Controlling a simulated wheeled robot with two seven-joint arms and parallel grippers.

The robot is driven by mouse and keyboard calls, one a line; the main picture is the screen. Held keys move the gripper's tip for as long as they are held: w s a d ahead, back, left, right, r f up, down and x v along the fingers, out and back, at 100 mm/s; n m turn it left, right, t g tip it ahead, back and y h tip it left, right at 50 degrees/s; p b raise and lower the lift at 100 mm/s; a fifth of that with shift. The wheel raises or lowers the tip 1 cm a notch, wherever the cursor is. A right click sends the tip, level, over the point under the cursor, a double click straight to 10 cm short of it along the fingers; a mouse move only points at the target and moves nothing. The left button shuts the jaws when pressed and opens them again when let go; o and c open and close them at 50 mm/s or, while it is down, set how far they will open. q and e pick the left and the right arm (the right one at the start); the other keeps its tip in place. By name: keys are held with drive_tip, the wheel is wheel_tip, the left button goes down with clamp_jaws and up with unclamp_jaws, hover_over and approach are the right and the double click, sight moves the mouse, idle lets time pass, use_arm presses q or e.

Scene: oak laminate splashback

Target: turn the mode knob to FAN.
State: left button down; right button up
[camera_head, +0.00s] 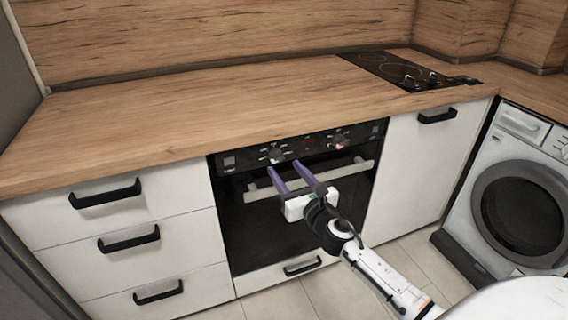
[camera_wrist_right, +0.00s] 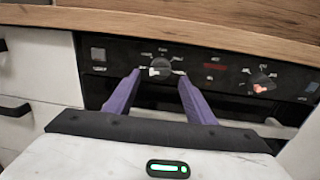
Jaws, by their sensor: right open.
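The black oven control panel (camera_head: 305,146) carries two knobs. The left knob (camera_head: 275,154) has a ring of small labels, and in the right wrist view (camera_wrist_right: 160,67) its pale mark sits toward its lower left. The right knob (camera_head: 339,141) shows an orange-red patch, also in the wrist view (camera_wrist_right: 262,84). The labels are too small to read, so I cannot tell which is the mode knob. My right gripper (camera_head: 283,166) is open, its purple fingers pointing at the left knob, one on either side of it in the wrist view (camera_wrist_right: 158,75). Contact is unclear. My left gripper is out of view.
The oven handle (camera_head: 325,178) runs below the panel, close under my right gripper. The wooden worktop (camera_head: 180,110) overhangs above it. White drawers (camera_head: 130,240) stand left, a white cabinet door (camera_head: 420,160) and washing machine (camera_head: 520,200) right.

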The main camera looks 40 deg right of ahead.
sight(279, 161)
drive_tip(key=w, duration=0.3)
drive_tip(key=shift+w+d, duration=0.35)
drive_tip(key=shift+w, duration=0.3)
drive_tip(key=c, duration=1)
